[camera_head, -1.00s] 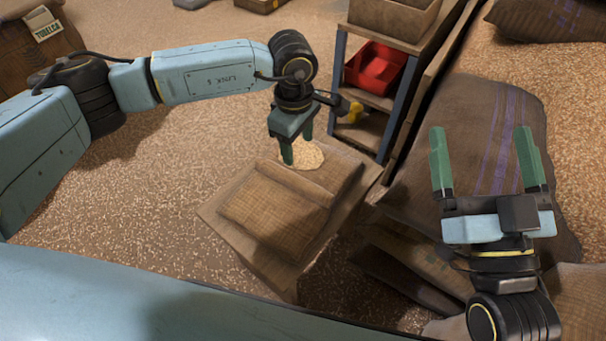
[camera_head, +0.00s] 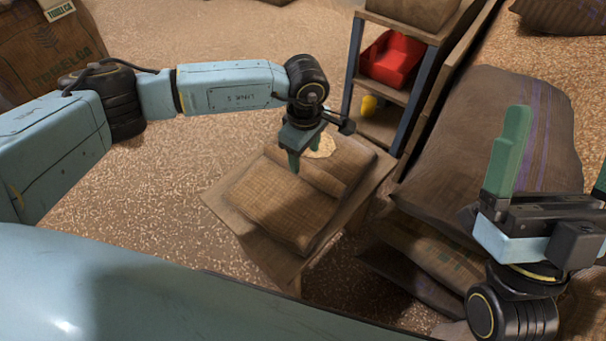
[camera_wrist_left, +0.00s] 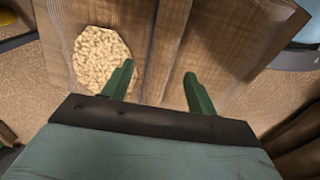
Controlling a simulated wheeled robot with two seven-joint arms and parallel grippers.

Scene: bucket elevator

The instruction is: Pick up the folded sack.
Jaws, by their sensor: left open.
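The folded sack (camera_head: 268,207) is brown woven cloth lying on a small wooden stand (camera_head: 228,213), with a raised rolled fold along it. My left gripper (camera_head: 304,162) is open, pointing down over the fold. In the left wrist view, its fingers (camera_wrist_left: 158,69) stand apart on either side of the fold of the sack (camera_wrist_left: 215,50). Whether the fingertips touch the cloth I cannot tell. My right gripper (camera_head: 556,165) is open and empty at the right, over large filled sacks, away from the folded sack.
A patch of pale grain (camera_head: 322,146) lies beside the fold; it also shows in the left wrist view (camera_wrist_left: 100,58). Behind stands a shelf with a red bin (camera_head: 391,60) and a yellow object (camera_head: 369,105). Filled sacks (camera_head: 470,130) lie at right. Grain-strewn floor is open at left.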

